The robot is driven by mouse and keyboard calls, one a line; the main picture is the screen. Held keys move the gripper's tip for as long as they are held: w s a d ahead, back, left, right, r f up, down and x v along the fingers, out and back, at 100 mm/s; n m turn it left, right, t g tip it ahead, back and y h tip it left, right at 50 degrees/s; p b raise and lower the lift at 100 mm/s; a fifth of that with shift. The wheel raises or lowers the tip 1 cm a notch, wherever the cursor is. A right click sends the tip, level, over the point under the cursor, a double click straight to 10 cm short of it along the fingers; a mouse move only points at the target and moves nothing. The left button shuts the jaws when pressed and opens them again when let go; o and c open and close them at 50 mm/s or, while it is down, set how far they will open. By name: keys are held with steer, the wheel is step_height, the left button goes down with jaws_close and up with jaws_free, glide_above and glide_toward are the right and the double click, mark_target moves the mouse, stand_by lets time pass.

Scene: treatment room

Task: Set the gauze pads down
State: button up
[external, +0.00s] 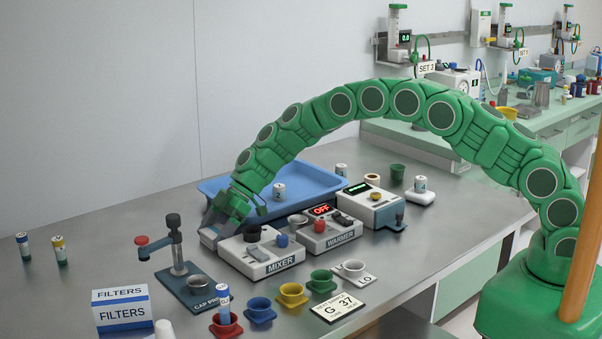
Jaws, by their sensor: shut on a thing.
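My gripper (211,229) is at the end of the green arm, low over the steel bench, just left of the mixer (270,255) and in front of the blue tray (325,180). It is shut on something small. The thing in its jaws is mostly hidden by the fingers and the arm, so I cannot make out the gauze pads' shape or whether they touch the bench. No other gauze pads show clearly on the bench.
The warmer (326,238), its display reading OFF, is right of the mixer. The cap press (188,285), coloured cups (261,311) and filters box (122,312) stand in front. Two vials (59,250) stand at far left.

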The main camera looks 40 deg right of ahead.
mark_target(214, 231)
steer(key=shift+r, duration=0.15)
steer(key=shift+r, duration=0.25)
step_height(214, 231, up, 2)
steer(key=shift+r, duration=0.15)
steer(key=s+d+r, duration=0.7)
steer(key=s+r, duration=0.3)
steer(key=s, duration=0.1)
steer(key=shift+s+d, duration=0.25)
steer(key=shift+s, duration=0.15)
